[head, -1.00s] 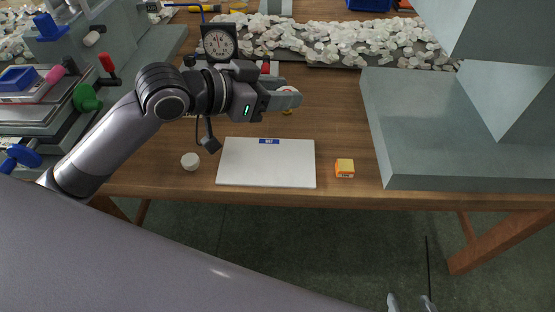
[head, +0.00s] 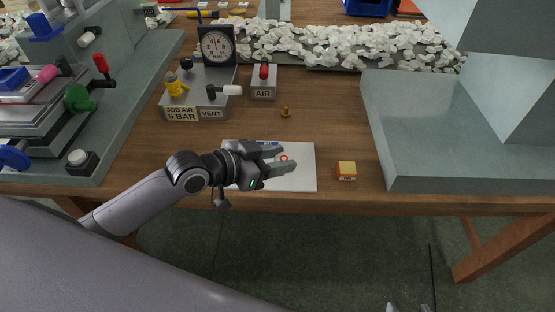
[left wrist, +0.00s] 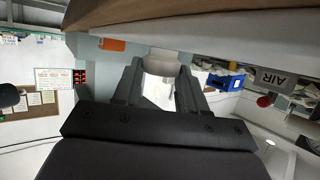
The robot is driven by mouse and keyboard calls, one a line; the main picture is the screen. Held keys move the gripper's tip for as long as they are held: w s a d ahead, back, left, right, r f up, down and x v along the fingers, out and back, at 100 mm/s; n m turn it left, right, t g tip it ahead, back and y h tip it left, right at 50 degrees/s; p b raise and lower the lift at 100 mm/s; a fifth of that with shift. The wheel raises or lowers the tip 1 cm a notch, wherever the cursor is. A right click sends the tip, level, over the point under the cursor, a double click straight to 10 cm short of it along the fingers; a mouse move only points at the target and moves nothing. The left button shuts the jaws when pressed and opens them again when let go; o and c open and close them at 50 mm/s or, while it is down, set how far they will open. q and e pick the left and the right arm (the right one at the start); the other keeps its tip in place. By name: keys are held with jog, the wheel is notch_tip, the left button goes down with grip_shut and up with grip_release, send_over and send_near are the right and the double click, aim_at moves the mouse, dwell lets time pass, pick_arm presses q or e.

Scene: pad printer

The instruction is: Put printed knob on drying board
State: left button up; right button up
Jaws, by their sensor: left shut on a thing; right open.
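The printed knob (head: 284,158), white with a small red mark, is held between the fingertips of my left gripper (head: 287,159), which is shut on it. In the left wrist view the pale knob (left wrist: 161,63) sits between the two dark fingers. The drying board (head: 304,181) is a white rectangle with a blue label at its far edge. My left gripper and the knob are over the board; whether the knob touches it I cannot tell. The forearm and gripper cover the board's left part. My right gripper (head: 409,307) is open, only its tips showing at the bottom edge.
A small orange box (head: 347,171) sits right of the board. A grey AIR block (head: 263,84), valve block with gauge (head: 201,103) and small brass piece (head: 286,113) stand behind. A grey machine base (head: 430,145) is at right, the pad printer (head: 75,110) at left.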

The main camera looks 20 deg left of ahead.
pick_arm(q)
jog(key=shift+f, duration=0.2)
jog(key=o, duration=1)
jog(key=shift+r, duration=0.15)
jog(key=shift+s+r, duration=0.1)
jog(key=p+v, duration=0.1)
jog(key=v, duration=0.9)
jog(key=shift+s+a, duration=0.1)
jog(key=shift+v, duration=0.75)
